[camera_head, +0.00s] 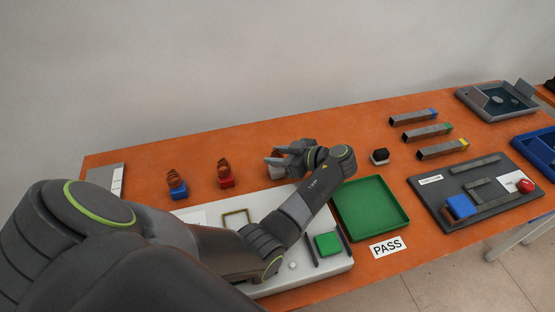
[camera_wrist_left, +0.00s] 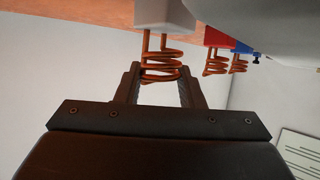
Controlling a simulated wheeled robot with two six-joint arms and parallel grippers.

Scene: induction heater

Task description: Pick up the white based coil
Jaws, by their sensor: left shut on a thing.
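The white based coil shows its copper windings (camera_wrist_left: 160,60) and white base (camera_wrist_left: 165,15) in the left wrist view. In the head view its pale base (camera_head: 276,173) is partly hidden by my left gripper (camera_head: 275,158). My left gripper is shut on the copper windings, with one finger on each side in the left wrist view (camera_wrist_left: 160,85). I cannot tell whether the base touches the table. My right gripper is not in view.
A red based coil (camera_head: 226,182) and a blue based coil (camera_head: 178,190) stand to the left on the orange table (camera_head: 140,162). A green tray (camera_head: 372,207) lies right of my arm. A small black-topped block (camera_head: 380,156) and several metal bars (camera_head: 428,133) are further right.

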